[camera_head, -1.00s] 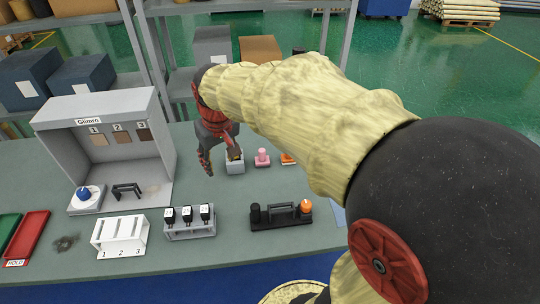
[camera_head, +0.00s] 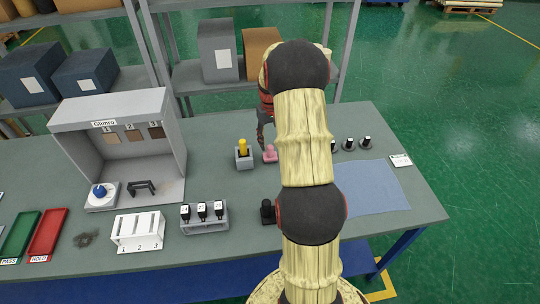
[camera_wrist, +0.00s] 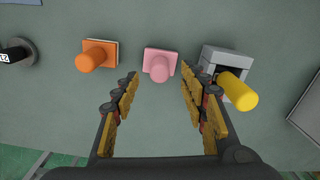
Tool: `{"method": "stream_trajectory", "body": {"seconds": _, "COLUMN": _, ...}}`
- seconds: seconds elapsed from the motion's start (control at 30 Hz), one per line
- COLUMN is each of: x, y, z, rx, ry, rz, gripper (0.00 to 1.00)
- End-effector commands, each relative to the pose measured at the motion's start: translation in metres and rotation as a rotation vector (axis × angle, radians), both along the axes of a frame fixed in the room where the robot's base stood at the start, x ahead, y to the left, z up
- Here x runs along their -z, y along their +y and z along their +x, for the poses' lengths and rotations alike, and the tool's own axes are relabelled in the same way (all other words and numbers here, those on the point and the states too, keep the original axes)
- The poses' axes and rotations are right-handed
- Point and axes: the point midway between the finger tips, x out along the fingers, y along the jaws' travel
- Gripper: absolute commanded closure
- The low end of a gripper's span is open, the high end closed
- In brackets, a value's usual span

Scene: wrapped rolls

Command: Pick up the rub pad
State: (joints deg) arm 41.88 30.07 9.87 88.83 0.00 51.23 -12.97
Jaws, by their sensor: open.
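A pink knobbed pad (camera_head: 270,154) stands on the table, and it also shows in the wrist view (camera_wrist: 160,65). An orange knobbed pad with a pale base layer (camera_wrist: 97,56) is to its left in the wrist view; my arm hides it in the head view. I cannot tell for sure which one is the rub pad. My gripper (camera_wrist: 160,92) is open and empty. In the wrist view the pink pad lies between and just beyond its fingertips. In the head view my arm partly hides the gripper, which is above and behind the pink pad.
A grey holder with a yellow-handled piece (camera_head: 243,148) stands close beside the pink pad, near the right finger in the wrist view (camera_wrist: 237,92). Several black-topped knobs (camera_head: 350,143) and a blue mat (camera_head: 370,190) are at right. A grey booth (camera_head: 170,145) is at left.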

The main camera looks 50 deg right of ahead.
Motion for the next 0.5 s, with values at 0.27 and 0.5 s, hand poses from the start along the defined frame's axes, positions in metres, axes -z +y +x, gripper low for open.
{"method": "stream_trajectory", "body": {"seconds": 0.27, "x": 0.025, "y": 0.001, "z": 0.0, "rx": 0.0, "ry": 0.002, "rz": 0.001, "gripper": 0.56}}
{"method": "stream_trajectory", "body": {"seconds": 0.5, "x": 0.06, "y": 0.0, "z": 0.0, "rx": -0.001, "ry": 0.002, "rz": 0.001, "gripper": 0.56}}
